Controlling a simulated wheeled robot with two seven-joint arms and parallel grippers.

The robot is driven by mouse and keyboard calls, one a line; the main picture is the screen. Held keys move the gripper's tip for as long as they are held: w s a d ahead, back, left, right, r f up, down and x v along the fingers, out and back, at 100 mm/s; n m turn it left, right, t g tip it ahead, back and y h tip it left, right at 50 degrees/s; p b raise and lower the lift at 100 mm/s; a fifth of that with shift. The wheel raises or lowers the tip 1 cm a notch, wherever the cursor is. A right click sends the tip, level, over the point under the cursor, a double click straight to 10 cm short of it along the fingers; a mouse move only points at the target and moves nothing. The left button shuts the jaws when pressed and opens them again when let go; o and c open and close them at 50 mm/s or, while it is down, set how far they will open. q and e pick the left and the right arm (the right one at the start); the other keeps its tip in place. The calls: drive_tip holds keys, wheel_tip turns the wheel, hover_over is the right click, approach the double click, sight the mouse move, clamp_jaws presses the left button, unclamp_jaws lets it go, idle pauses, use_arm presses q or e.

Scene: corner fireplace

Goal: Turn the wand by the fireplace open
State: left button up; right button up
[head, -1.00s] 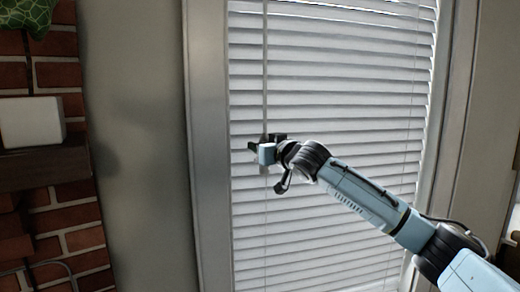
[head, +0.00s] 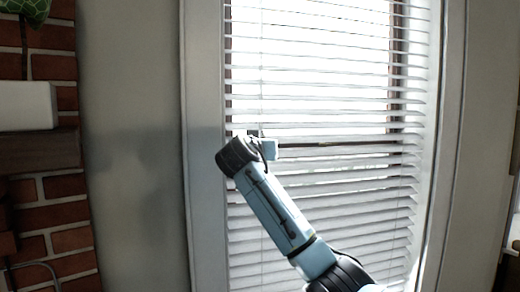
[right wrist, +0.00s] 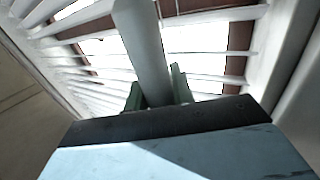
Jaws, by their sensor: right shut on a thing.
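The wand (right wrist: 145,45) is a pale rod that runs between the two fingers of my right gripper (right wrist: 158,92) in the right wrist view. The gripper is shut on it. In the head view my right gripper (head: 262,143) is at the left part of the window blind (head: 330,185), mostly hidden by my own wrist. The blind's slats are tilted open, with bright light and a brown frame showing between them, most clearly in the upper part. My left gripper is not in view.
A brick fireplace (head: 50,205) with a dark mantel (head: 40,150) and a white box (head: 25,106) on it stands at the left. A bare wall (head: 130,150) and the window's side frame (head: 203,220) lie between it and the blind.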

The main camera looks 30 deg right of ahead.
drive_tip(key=shift+s+d+m+g+h+p, duration=0.1)
drive_tip(key=shift+s+m+g+h+p, duration=0.1)
drive_tip(key=shift+m+g+h, duration=1.1)
drive_tip(key=shift+s+d+m+g+h+p, duration=0.15)
drive_tip(key=shift+m+g+h, duration=0.65)
drive_tip(key=shift+g, duration=0.9)
drive_tip(key=shift+m, duration=0.3)
drive_tip(key=o, duration=1)
drive_tip(key=b+v, duration=0.1)
drive_tip(key=v, duration=0.3)
drive_tip(key=b+v, duration=0.1)
drive_tip(key=v, duration=0.4)
drive_tip(key=b+v, duration=0.1)
drive_tip(key=v, duration=0.3)
drive_tip(key=shift+a+r+b, duration=0.3)
drive_tip(key=shift+b, duration=0.1)
drive_tip(key=shift+w+f, duration=0.1)
drive_tip(key=shift+f, duration=0.05)
